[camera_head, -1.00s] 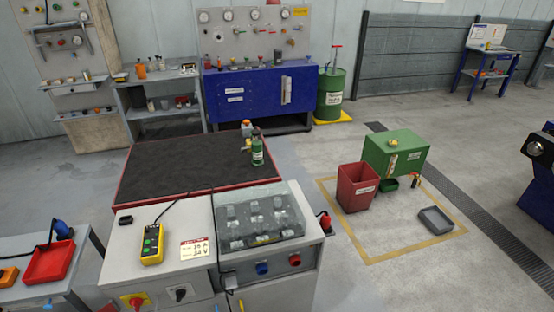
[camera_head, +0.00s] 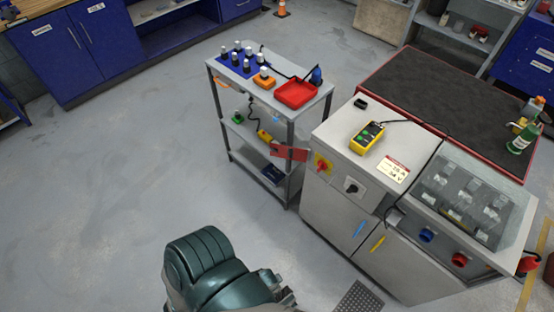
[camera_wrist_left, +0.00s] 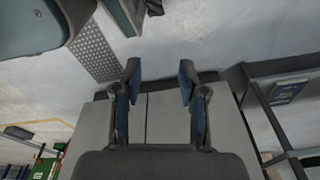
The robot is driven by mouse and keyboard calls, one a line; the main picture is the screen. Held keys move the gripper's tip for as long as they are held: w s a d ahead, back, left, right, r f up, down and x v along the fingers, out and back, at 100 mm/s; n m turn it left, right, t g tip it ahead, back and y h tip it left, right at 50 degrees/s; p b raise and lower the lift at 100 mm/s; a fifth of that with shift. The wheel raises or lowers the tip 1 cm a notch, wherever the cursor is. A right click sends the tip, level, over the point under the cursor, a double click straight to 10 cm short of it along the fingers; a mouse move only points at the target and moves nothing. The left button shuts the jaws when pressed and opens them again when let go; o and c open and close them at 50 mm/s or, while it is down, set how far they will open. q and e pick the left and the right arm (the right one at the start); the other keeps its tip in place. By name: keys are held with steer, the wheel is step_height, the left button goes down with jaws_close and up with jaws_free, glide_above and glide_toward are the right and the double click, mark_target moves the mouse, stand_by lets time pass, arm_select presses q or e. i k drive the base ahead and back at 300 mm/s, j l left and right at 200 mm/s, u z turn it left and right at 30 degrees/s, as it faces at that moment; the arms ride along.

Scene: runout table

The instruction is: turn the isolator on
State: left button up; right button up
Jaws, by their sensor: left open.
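The isolator (camera_head: 322,164) is a red rotary handle on a yellow plate, on the upper left of the grey cabinet's front (camera_head: 335,215). The handle is too small for me to read its position. A black rotary switch (camera_head: 353,187) is to its right. In the left wrist view, my left gripper (camera_wrist_left: 158,84) is open and empty, its two blue-padded fingers apart in front of a grey surface. I cannot make out the isolator in that view. The head view shows only my green arm at the bottom, not the left gripper's fingertips. My right gripper is not in view.
A grey trolley (camera_head: 270,105) with a red tray (camera_head: 296,93) stands left of the cabinet. A red plate (camera_head: 289,152) juts near the isolator's left. A yellow meter (camera_head: 367,138) and a clear-covered box (camera_head: 470,200) are on top. Floor at left is clear.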

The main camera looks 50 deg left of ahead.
mark_target(321, 165)
steer(key=u, duration=1.15)
